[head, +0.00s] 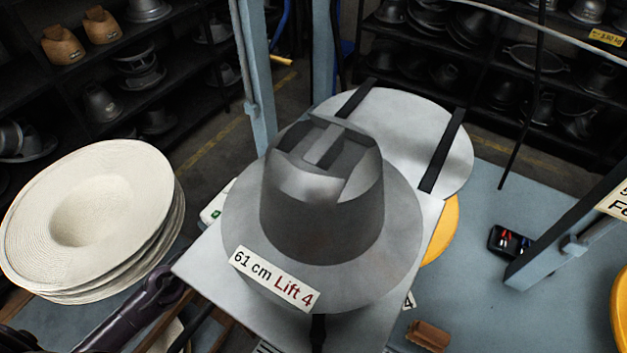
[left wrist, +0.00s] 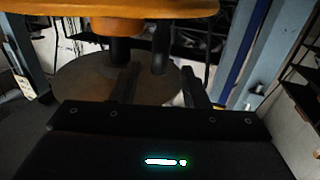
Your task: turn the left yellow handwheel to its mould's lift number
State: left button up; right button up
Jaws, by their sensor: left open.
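The grey metal hat mould (head: 320,215) stands on a pale plate in the middle of the head view. Its tag (head: 275,279) reads "61 cm Lift 4". Part of a yellow handwheel (head: 443,232) shows behind it on the right; the mould hides the rest. In the left wrist view a yellow-orange wheel (left wrist: 120,10) with a hub spans the top, cut off by the frame. My left gripper (left wrist: 158,80) is open, its two dark fingers apart and pointing toward the area below the wheel. In the head view the gripper is hidden; contact cannot be told. My right gripper is not in view.
A stack of cream hat bodies (head: 90,215) is at the left. A round grey plate with black bars (head: 405,130) lies behind the mould. A blue post (head: 250,75) rises behind it. Another yellow disc (head: 620,310) is cut off at the right edge. Blue bench surface (head: 490,290) is partly clear.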

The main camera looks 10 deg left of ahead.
pick_arm(q)
jog(key=p+x, duration=0.1)
jog(key=x, duration=0.5)
jog(key=shift+w+r+p, duration=0.15)
jog(key=shift+r+p, duration=0.05)
jog(key=shift+p, duration=0.15)
jog(key=shift+w+d+f, duration=0.1)
jog(key=shift+w+d, duration=0.2)
jog(key=shift+w, duration=0.05)
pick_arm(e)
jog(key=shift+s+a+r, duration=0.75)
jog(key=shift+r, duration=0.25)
pick_arm(q)
jog(key=c, duration=0.7)
grip_shut()
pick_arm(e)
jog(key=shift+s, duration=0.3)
